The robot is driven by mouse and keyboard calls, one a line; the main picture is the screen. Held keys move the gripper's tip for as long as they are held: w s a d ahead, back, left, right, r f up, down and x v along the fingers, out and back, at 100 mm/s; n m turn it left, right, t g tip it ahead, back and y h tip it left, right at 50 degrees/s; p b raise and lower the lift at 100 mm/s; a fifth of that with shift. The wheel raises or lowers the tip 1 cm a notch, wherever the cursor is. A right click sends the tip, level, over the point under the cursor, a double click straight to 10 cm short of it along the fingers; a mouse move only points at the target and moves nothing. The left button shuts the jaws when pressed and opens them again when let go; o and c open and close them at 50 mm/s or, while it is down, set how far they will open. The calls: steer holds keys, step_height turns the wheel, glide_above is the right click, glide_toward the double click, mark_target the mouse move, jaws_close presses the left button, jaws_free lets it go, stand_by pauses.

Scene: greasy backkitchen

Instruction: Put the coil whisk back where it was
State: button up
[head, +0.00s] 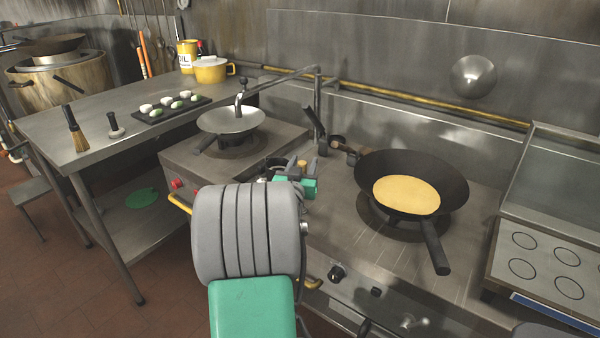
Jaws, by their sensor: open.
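I cannot make out the coil whisk for certain in the head view. My gripper (303,167) is over the stove, between the two woks. It is small in the picture and my own arm hides part of it. Its jaws are open, and I see nothing held in them. A dark slanted handle-like thing (314,124) and a small dark round thing (337,143) show just beyond it. I cannot tell what either is.
A large wok (440,174) with a yellow round of food stands right of my gripper, its handle towards me. A smaller wok (231,121) stands left under a tap. A brush (75,130) and a dark tray (172,110) are on the left table (105,128).

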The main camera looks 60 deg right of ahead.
steer(key=b+v, duration=0.2)
steer(key=v, duration=1)
steer(key=w+a+f+n+t+y, duration=0.1)
steer(key=w+a+f+n+y, duration=0.1)
steer(key=w+a+f+y, duration=0.4)
steer(key=w+a+f+n+y, duration=0.15)
steer(key=w+a, duration=0.25)
steer(key=a, duration=0.4)
steer(key=w+a+f+n+t+y, duration=0.1)
steer(key=w+a+f+n+y, duration=0.25)
steer(key=a, duration=0.45)
steer(key=s+a+f+n+g+y, duration=0.1)
steer(key=s+a+n+g+y, duration=0.1)
steer(key=a, duration=0.9)
steer(key=s+a+f+n+g+y, duration=0.2)
steer(key=s+a+n+y, duration=0.2)
steer(key=a, duration=0.8)
steer(key=shift+s+a+n+y, duration=0.35)
steer(key=shift+s+n, duration=0.1)
steer(key=shift+n, duration=0.75)
steer(key=shift+c, duration=0.3)
